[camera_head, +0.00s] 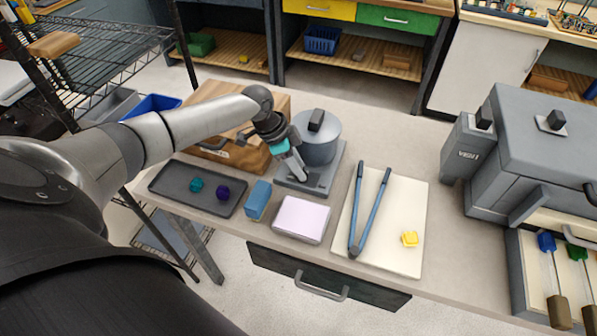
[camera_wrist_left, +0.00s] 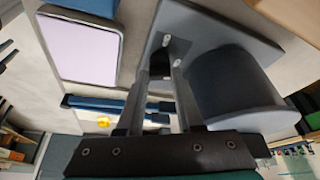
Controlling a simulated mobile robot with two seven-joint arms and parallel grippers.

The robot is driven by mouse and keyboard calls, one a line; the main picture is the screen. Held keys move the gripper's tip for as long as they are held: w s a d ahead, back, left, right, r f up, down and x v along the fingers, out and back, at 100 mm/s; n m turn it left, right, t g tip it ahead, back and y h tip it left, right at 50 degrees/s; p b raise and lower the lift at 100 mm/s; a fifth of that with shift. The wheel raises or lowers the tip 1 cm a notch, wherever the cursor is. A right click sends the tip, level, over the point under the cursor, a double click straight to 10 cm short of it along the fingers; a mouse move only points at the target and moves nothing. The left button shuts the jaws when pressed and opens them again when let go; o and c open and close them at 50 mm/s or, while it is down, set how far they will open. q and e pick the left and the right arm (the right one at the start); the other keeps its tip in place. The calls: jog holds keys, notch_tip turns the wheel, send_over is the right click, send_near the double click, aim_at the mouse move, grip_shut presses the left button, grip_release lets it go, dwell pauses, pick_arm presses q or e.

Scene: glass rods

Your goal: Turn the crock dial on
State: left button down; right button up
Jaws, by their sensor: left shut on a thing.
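The grey crock (camera_head: 318,140) with a black lid knob sits on a flat grey base (camera_head: 323,180). In the left wrist view the crock (camera_wrist_left: 235,88) is right of my fingers and its base (camera_wrist_left: 205,28) is above. My left gripper (camera_head: 302,176) reaches down to the front of the base, just in front of the crock. In the wrist view its fingers (camera_wrist_left: 160,80) are close together around a small dark piece at the base, apparently the dial. The fingers mostly hide the dial, so its angle cannot be told. My right gripper is not in view.
A wooden box (camera_head: 240,155) stands behind my left arm. A dark tray (camera_head: 165,186) with two small balls, a blue block (camera_head: 258,199) and a lilac-topped dish (camera_head: 300,218) lie in front. A white board (camera_head: 412,215) holds blue tongs (camera_head: 370,212) and a yellow piece. A grey machine (camera_head: 545,150) stands right.

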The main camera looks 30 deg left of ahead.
pick_arm(q)
jog(key=m+g+b, duration=0.1)
jog(key=m, duration=0.1)
jog(key=m+b, duration=0.2)
jog(key=shift+w+a+m+g+h, duration=0.1)
jog(key=shift+w+m+g+h, duration=0.1)
jog(key=shift+m+g+h, duration=0.15)
jog(key=shift+m+b, duration=0.25)
jog(key=shift+b, duration=0.1)
jog(key=c, duration=0.6)
grip_release()
jog(key=shift+o, duration=0.2)
